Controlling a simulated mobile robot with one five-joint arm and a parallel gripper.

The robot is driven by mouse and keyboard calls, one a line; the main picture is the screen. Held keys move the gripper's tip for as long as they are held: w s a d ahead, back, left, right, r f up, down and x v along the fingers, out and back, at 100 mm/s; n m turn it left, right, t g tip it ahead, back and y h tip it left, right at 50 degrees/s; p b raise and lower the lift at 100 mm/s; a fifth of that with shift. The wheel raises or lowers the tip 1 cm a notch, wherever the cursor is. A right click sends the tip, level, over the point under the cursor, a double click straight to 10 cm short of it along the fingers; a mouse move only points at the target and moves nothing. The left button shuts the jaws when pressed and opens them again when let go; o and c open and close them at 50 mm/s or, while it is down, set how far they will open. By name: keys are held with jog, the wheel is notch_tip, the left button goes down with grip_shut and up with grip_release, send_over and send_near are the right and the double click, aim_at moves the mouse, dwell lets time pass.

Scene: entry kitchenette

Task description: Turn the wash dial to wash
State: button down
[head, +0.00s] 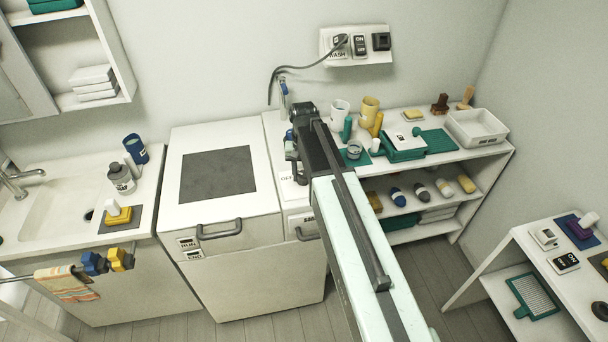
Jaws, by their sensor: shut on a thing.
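My gripper (291,152) is at the end of my arm, which reaches in from the lower right of the head view. It is low over the narrow white unit (272,136) right of the large white appliance. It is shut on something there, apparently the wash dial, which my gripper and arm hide. An OFF label (287,180) shows on the unit's top, just left of my arm. The dial's pointer and any other marks around it cannot be seen.
A wall panel (358,60) has a WASH label and a dark cord (300,67). A sink (60,205) is at left. Floor shows at lower right.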

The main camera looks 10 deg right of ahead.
jog(key=m, duration=0.6)
jog(key=shift+d, duration=0.1)
jog(key=m, duration=0.5)
jog(key=shift+s+m, duration=0.15)
jog(key=shift+m, duration=0.15)
dwell(0.4)
jog(key=c, duration=0.9)
grip_release()
jog(key=shift+d+r, duration=0.1)
